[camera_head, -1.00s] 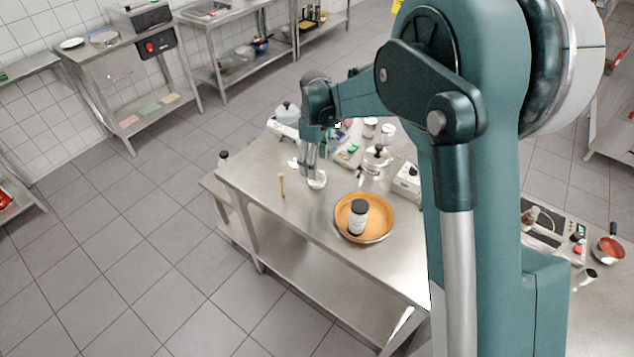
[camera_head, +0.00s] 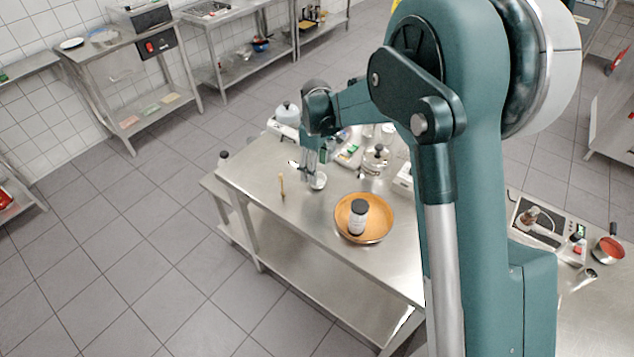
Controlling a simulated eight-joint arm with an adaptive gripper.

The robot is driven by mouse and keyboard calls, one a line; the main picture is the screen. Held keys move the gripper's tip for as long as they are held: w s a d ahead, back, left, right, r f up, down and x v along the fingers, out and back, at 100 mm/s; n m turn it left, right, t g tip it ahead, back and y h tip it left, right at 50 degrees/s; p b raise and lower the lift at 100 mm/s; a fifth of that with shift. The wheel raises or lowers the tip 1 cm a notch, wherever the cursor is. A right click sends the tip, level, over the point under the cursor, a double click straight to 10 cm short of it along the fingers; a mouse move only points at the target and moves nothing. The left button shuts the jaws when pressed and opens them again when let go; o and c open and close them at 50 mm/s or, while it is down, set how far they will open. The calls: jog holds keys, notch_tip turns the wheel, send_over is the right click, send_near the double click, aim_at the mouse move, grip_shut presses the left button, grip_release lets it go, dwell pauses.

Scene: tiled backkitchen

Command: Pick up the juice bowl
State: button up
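A small white bowl (camera_head: 319,182), which seems to be the juice bowl, is on the steel worktable (camera_head: 262,185) near its middle. Its contents are too small to make out. My gripper (camera_head: 312,174) points down at the bowl's left and far side, with its fingertips at or very near the rim. The fingers partly hide the bowl, and I cannot tell whether they touch it or how far apart they are.
A round orange-brown tray (camera_head: 345,228) bearing a dark-capped jar (camera_head: 358,215) is to the right. A thin wooden stick-like item (camera_head: 281,187) stands to the left. A metal pot (camera_head: 375,160) and several small items crowd behind. The table's left front is clear.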

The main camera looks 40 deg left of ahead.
jog(key=shift+d+f, duration=0.1)
jog(key=shift+f, duration=2.5)
jog(key=c, duration=1)
